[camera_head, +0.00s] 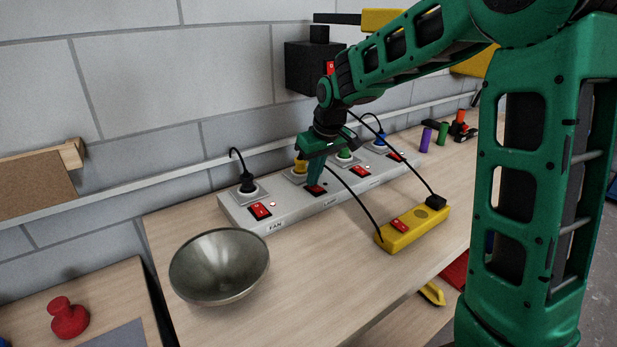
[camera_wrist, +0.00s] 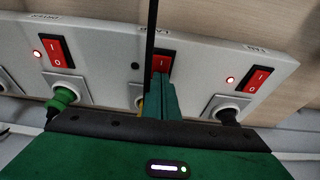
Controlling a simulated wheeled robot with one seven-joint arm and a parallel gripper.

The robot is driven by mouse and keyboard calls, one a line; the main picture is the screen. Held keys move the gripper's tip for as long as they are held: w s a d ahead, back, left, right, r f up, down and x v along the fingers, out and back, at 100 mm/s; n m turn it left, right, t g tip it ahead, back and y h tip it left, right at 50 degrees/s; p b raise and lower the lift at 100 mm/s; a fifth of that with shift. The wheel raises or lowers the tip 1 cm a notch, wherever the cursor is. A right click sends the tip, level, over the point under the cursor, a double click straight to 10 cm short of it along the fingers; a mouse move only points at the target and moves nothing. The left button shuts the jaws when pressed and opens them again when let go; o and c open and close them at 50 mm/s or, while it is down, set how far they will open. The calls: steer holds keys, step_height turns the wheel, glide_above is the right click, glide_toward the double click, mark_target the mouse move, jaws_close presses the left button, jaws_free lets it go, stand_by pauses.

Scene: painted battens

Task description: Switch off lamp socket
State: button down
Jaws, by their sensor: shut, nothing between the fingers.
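The grey power strip (camera_head: 290,218) lies along the wall on the bench, with a row of sockets and red rocker switches. The lamp switch (camera_head: 320,190) is second from the left, beside the "FAN" switch (camera_head: 260,210). My gripper (camera_head: 313,184) is shut and points down at the lamp switch. In the wrist view its fingertips (camera_wrist: 161,78) are at the lamp switch (camera_wrist: 162,63) and cover part of it; contact cannot be told for certain. The small indicator (camera_wrist: 135,66) beside it looks dark, while the fan indicator (camera_wrist: 229,79) glows red.
A metal bowl (camera_head: 219,265) stands in front of the strip's left end. A yellow power strip (camera_head: 415,229) lies to the right with a black cable. Plugs stand in the sockets, including a green one (camera_wrist: 63,97). Bare bench lies between bowl and yellow strip.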

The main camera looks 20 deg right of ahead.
steer(key=shift+a+f, duration=0.1)
steer(key=shift+a, duration=0.1)
steer(key=shift+d, duration=0.1)
steer(key=shift+s, duration=0.15)
steer(key=shift+s+d, duration=0.3)
steer(key=shift+s, duration=0.4)
steer(key=shift+r, duration=0.4)
steer(key=v, duration=1.3)
steer(key=shift+w+r, duration=0.1)
steer(key=shift+w, duration=0.1)
